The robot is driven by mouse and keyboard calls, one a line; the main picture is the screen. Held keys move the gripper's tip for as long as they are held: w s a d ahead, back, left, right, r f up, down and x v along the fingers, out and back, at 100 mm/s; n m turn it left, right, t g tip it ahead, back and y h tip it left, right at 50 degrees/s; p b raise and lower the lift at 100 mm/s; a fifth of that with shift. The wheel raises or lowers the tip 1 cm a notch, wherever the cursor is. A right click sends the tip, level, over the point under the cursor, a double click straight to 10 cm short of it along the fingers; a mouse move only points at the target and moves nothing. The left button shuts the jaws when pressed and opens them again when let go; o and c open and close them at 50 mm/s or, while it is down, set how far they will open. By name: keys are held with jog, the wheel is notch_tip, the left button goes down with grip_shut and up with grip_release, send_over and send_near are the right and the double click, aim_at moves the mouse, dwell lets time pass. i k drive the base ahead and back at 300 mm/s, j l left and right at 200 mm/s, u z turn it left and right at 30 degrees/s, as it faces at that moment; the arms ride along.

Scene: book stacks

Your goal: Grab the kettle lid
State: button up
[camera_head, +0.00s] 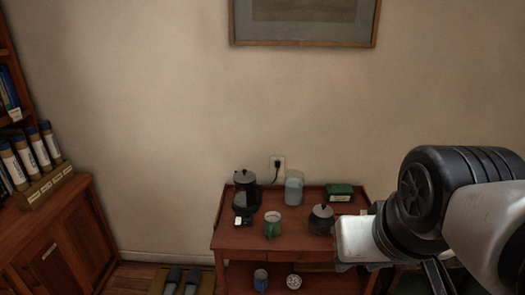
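A tall dark kettle (246,195) stands at the back left of a small reddish-brown wooden cart. Its dark kettle lid (244,177) has a small knob and sits on top. A shorter, round dark pot (321,222) stands on the right part of the cart, also with a knobbed lid (322,210); I cannot tell for sure which of the two is the kettle meant. My gripper (352,250) comes in from the right, close to the round pot in the picture and apart from the tall kettle. Its fingers are not clear, so its opening is unreadable.
The cart (240,239) also bears a green mug (272,225), a clear canister (294,188) and a green box (339,191). A blue cup (261,280) is on its lower shelf. A plugged cord hangs at the wall outlet (278,164). A cabinet (60,240) stands left; slippers (182,280) lie between.

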aim_at(244, 176)
jog(key=i+j, duration=1.3)
jog(key=i, duration=0.15)
